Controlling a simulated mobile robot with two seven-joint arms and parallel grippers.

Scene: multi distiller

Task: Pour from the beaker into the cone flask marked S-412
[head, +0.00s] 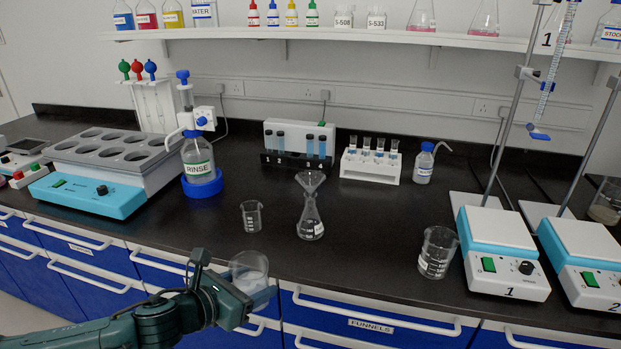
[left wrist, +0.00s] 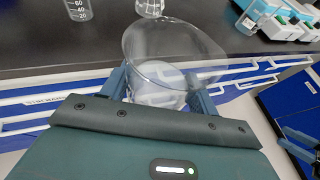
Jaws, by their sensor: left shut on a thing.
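My left gripper (head: 243,291) is shut on a clear glass beaker (head: 249,266), held in front of the bench's front edge at the lower centre of the head view. In the left wrist view the beaker (left wrist: 170,50) sits between both fingers (left wrist: 160,95); something whitish shows near its bottom. A cone flask (head: 311,222) with a glass funnel (head: 311,180) in its neck stands upright on the bench, beyond and right of the held beaker. Its label is too small to read. The flask's base (left wrist: 150,8) shows at the wrist view's top edge.
A small empty-looking beaker (head: 251,217) stands left of the flask; a larger one (head: 437,252) stands right. The RINSE bottle (head: 198,160) and water bath (head: 110,165) are left, hotplate stirrers (head: 503,255) right. Tube racks (head: 370,165) stand behind. Bench around the flask is clear.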

